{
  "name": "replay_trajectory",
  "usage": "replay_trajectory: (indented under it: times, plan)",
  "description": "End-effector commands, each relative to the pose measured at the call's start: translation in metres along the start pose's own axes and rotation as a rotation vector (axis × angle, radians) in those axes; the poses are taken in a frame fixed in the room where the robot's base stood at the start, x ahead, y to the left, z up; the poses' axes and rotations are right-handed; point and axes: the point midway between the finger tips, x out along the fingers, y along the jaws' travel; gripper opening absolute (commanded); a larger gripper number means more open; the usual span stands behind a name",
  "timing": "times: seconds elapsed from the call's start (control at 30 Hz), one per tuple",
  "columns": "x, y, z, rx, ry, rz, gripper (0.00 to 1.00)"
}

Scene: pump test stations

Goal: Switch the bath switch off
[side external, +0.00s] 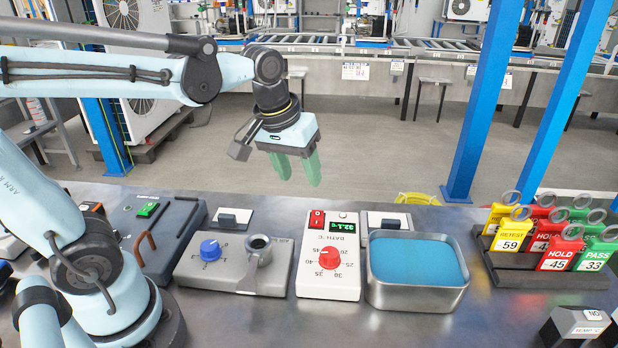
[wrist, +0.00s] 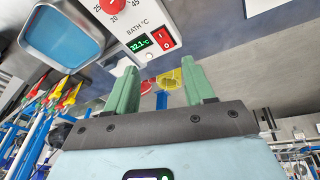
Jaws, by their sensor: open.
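The white bath control box (side external: 330,284) stands on the metal bench, with a red dial (side external: 330,258) marked with numbers and a lit green display reading about 32.1 (side external: 342,227). The red bath switch (side external: 317,219) is at the box's upper left, beside the display; it also shows in the wrist view (wrist: 164,38). Its rocker position is too small to tell. My gripper (side external: 299,178) hangs above and behind the box, its green fingers apart and empty, touching nothing. In the wrist view, the fingers (wrist: 162,80) are spread, with the box beyond them.
A steel bath of blue liquid (side external: 418,299) stands right of the box. Left is a grey unit with a blue knob (side external: 210,250) and a metal cup (side external: 258,249). A rack of coloured tags (side external: 540,275) stands at the right. Air around my gripper is clear.

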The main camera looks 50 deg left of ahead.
Motion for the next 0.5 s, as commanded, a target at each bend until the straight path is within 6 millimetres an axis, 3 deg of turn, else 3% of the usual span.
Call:
replay_trajectory:
  times: [0.2,0.5]
  plan:
    - [0.007,0.010,-0.029,-0.223,-0.155,-0.088,0.53]
    - [0.016,0.015,-0.043,-0.373,-0.248,-0.165,0.53]
